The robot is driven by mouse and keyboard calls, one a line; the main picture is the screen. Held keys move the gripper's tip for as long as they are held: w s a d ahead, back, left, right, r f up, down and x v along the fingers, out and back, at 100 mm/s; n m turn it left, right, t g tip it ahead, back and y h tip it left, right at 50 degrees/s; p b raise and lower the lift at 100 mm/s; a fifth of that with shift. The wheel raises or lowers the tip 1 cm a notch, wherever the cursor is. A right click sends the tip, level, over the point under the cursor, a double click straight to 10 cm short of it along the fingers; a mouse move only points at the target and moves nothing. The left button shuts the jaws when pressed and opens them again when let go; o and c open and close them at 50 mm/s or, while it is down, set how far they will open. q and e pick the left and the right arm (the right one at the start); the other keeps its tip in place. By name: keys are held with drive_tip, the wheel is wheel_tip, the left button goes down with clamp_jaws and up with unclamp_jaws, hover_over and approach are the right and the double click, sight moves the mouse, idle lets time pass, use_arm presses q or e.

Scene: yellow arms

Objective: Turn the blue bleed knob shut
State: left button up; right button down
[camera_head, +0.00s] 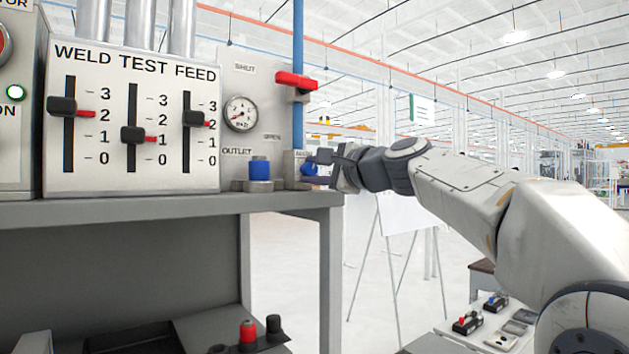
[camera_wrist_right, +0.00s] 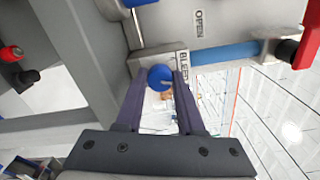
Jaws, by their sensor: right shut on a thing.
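The blue bleed knob (camera_head: 309,169) sits low on the panel's right side, below the blue pipe. In the right wrist view the round blue knob (camera_wrist_right: 160,77) lies between the fingertips beside the BLEED label (camera_wrist_right: 183,65). My right gripper (camera_head: 318,166) reaches in from the right and is shut on the knob. In the right wrist view its two dark fingers (camera_wrist_right: 160,84) are on either side of the knob. The head view shows the knob partly hidden by the fingers. My left gripper is not in view.
A red valve handle (camera_head: 296,81) crosses the blue pipe (camera_head: 298,40) above the knob. A pressure gauge (camera_head: 240,113) and a blue outlet cap (camera_head: 260,169) are to the left. The slider panel (camera_head: 120,165) stands on the grey bench (camera_head: 150,207). A whiteboard easel (camera_head: 405,215) stands behind my arm.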

drive_tip(key=n+b, duration=0.3)
drive_tip(key=n, duration=0.3)
drive_tip(key=shift+f, duration=0.15)
drive_tip(key=n+b, duration=0.2)
drive_tip(key=n, duration=0.4)
idle(0.3)
drive_tip(key=c, duration=0.5)
unclamp_jaws()
